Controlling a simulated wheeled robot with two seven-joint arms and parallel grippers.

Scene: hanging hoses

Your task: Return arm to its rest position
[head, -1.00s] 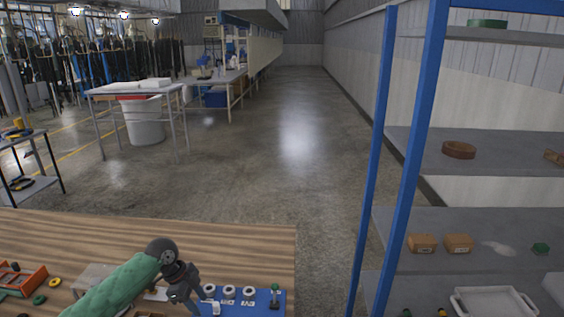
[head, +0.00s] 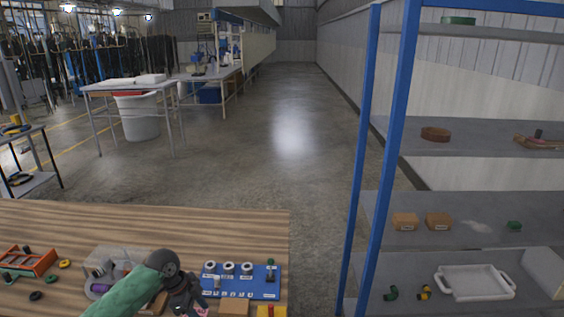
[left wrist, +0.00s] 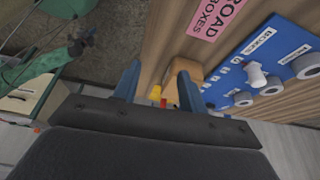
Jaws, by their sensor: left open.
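My left arm, in a green sleeve, comes in from the lower left of the head view. Its dark left gripper (head: 188,302) is over the front part of the wooden table, just left of the blue board (head: 240,281). In the left wrist view the two blue fingers of the left gripper (left wrist: 158,88) stand apart with nothing held between them. A wooden block (left wrist: 190,78) and a small yellow piece (left wrist: 155,92) show beyond the fingers. A green-sleeved arm with a dark end, apparently my right gripper (left wrist: 82,42), shows at the upper left there; its jaws are unclear.
The blue board carries several white rings. A clear bin (head: 110,262) and an orange rack (head: 28,261) are on the table's left side. A blue-posted shelf (head: 384,160) stands at right, with a white tray (head: 474,281). The floor behind the table is open.

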